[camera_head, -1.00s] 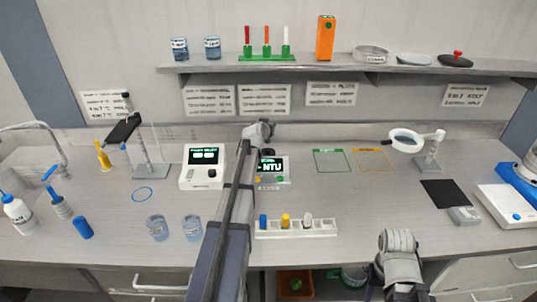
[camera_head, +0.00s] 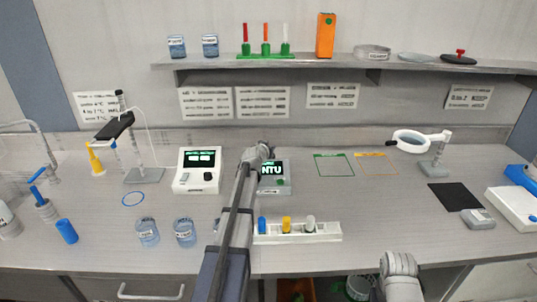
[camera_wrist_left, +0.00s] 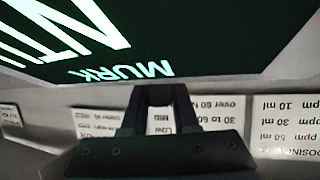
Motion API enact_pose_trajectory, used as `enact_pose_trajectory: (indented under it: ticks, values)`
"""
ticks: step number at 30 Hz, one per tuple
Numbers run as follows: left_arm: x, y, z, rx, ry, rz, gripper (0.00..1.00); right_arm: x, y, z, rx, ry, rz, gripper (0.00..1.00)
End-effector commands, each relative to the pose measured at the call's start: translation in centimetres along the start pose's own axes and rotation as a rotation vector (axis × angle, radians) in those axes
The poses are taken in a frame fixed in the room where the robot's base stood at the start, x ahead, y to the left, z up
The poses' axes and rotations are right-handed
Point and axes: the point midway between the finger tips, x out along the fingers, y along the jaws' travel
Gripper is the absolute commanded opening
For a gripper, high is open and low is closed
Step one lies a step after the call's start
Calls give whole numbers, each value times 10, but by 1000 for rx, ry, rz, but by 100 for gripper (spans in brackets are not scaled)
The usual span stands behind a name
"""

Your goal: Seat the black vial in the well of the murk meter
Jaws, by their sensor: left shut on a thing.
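The murk meter (camera_head: 284,188) stands on the bench right of my left arm, with its lit NTU screen facing me. My left gripper (camera_head: 265,152) is at the meter's back upper edge. The left wrist view shows its fingers (camera_wrist_left: 160,95) shut, close to the meter's dark screen (camera_wrist_left: 215,30). The black vial cannot be made out in either view; the arm and fingers cover the grasp. The meter's well is hidden too. On the right, only a grey part of my right arm shows; its fingers are out of view.
A white rack (camera_head: 328,236) with coloured-cap vials stands in front of the meter. A second white instrument (camera_head: 183,183) and beakers (camera_head: 147,232) are to the left. A magnifier lamp (camera_head: 411,139) stands at the right. The bench right of the meter is mostly clear.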

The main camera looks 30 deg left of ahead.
Motion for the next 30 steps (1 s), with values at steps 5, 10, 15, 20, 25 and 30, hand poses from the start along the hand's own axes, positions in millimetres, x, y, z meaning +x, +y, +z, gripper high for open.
enact_pose_trajectory:
  ticks: [5,10,15,20,25,30]
  values:
    - [0,0,0,0,0,0,0,0,0,0,0,0,0,50]
    - [1,0,3,0,0,0,0,3,0,0,0,0,0,50]
    - [1,0,3,0,0,0,40,3,0,0,0,0,0,50]
    - [1,0,3,0,0,0,58,3,0,0,0,0,0,50]
    - [1,0,3,0,0,0,58,3,0,0,0,0,0,50]
    - [0,0,1,0,0,0,58,1,0,0,0,0,0,50]
